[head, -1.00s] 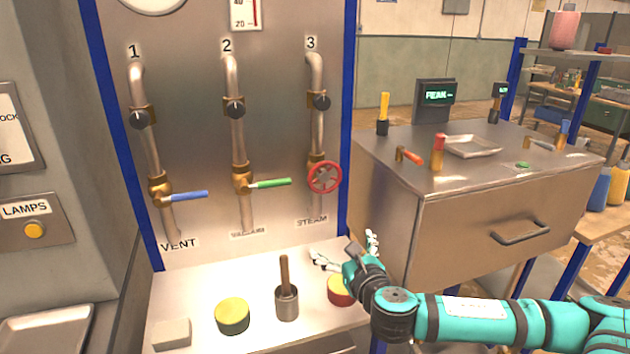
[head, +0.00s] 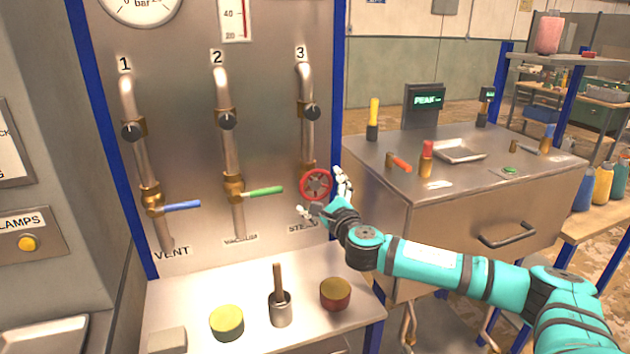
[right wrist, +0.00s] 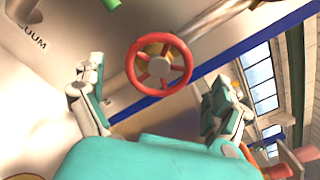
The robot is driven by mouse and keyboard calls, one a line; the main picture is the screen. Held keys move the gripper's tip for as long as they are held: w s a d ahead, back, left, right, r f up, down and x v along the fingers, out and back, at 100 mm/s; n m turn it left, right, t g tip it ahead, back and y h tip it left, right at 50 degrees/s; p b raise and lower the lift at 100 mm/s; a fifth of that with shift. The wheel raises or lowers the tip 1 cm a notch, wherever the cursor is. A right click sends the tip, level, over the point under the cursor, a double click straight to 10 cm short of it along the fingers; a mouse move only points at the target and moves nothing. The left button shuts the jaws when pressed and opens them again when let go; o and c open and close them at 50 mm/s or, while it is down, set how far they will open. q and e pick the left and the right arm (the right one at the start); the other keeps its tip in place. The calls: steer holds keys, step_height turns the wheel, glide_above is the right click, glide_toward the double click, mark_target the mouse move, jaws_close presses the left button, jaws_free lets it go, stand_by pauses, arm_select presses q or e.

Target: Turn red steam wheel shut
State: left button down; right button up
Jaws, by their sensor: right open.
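The red steam wheel (head: 316,185) is on pipe 3 of the panel, above the STEAM label (head: 302,227). My right gripper (head: 324,198) is just in front of and below the wheel, with its fingers spread. In the right wrist view the wheel (right wrist: 158,65) shows whole, with spokes and a pale hub, ahead of and between the two open fingers (right wrist: 160,105). The gripper is empty, and no finger visibly grips the rim. My left gripper is not in view.
The green lever (head: 264,191) and blue lever (head: 182,206) are on pipes 2 and 1. Below, the bench (head: 250,280) holds a pestle in a cup (head: 280,310), a yellow-topped tin (head: 227,322) and a red tin (head: 335,293). A metal cabinet (head: 455,220) stands at right.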

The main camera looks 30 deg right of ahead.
mark_target(316, 185)
steer(key=shift+x, duration=2.35)
steer(key=c, duration=1)
